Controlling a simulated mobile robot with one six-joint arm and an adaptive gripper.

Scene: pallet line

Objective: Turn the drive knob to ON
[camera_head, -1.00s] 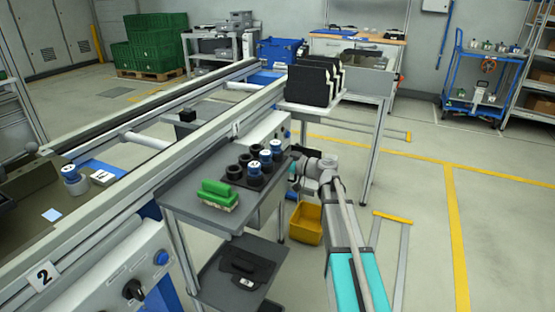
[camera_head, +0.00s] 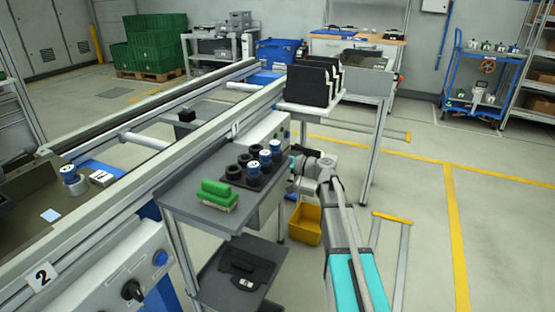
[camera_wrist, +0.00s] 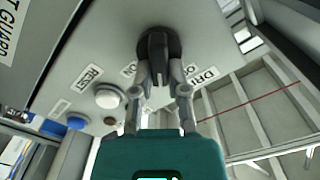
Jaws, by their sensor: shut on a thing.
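The black drive knob (camera_wrist: 157,44) sits on the grey control panel (camera_wrist: 105,35) at the top middle of the wrist view. My gripper (camera_wrist: 159,76) is shut on the knob's bar handle, with one finger on each side. The bar lies nearly upright in the picture. A partly covered label starting "DRI" (camera_wrist: 206,77) is right of the fingers, and small position labels beside the knob are partly hidden, so I cannot read the setting. In the head view my arm reaches toward panel 1 (camera_head: 268,125), and the gripper and knob cannot be made out.
A white push button (camera_wrist: 108,97) and a blue button (camera_wrist: 76,122) are left of my fingers. A grey cart (camera_head: 190,204) with black and blue parts and a green block stands by the panel. A yellow bin (camera_head: 306,224) is on the floor near my arm.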

